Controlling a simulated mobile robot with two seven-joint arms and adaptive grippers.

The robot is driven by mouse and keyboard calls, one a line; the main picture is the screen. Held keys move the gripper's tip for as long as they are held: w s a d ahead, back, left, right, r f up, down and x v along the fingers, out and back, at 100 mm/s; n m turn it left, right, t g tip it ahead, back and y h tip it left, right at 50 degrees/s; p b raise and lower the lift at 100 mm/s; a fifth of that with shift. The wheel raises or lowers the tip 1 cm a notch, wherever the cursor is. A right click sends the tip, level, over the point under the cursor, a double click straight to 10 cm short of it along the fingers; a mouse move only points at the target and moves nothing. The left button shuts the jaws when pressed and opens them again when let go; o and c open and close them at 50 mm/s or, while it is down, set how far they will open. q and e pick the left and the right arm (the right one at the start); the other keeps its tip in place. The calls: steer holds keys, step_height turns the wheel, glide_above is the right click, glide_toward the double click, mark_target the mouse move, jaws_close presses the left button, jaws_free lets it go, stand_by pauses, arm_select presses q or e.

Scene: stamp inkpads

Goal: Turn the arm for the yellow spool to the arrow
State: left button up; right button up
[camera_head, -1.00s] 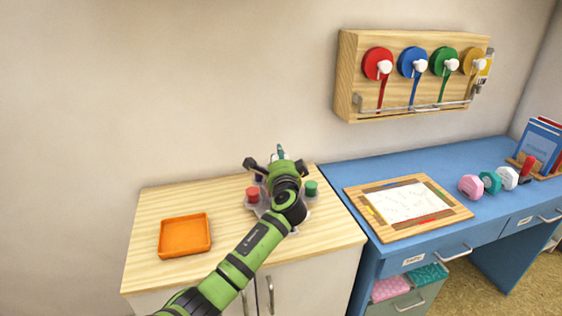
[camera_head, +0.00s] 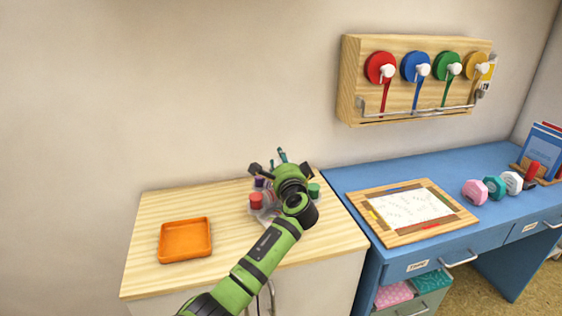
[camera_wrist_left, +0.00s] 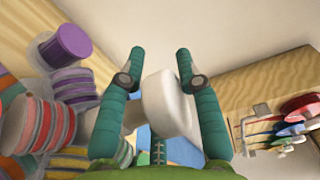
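A yellow spool (camera_head: 474,65) is at the right end of the wooden wall board, with a white knob or arm (camera_head: 483,68) in front of it. My left gripper (camera_head: 281,168) is far from it, over the wooden cabinet among coloured pieces: red (camera_head: 256,202), purple (camera_head: 260,183) and green (camera_head: 314,190). In the left wrist view the fingers (camera_wrist_left: 160,62) are apart, with a whitish post (camera_wrist_left: 163,95) showing between them; I cannot tell whether they touch it. Purple (camera_wrist_left: 67,43) and red-and-white (camera_wrist_left: 42,125) stacks stand to the left there. I see no arrow. My right gripper is out of view.
An orange tray (camera_head: 185,240) lies on the cabinet top (camera_head: 150,205). Red, blue and green spools hang on the wall board (camera_head: 350,80).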

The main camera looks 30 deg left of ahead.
arm_select(q)
steer(key=shift+o, duration=0.2)
steer(key=shift+s+d, duration=0.1)
steer(key=v, duration=1.1)
steer(key=shift+s+d+r, duration=0.1)
steer(key=shift+s+d, duration=0.15)
steer(key=shift+d, duration=0.05)
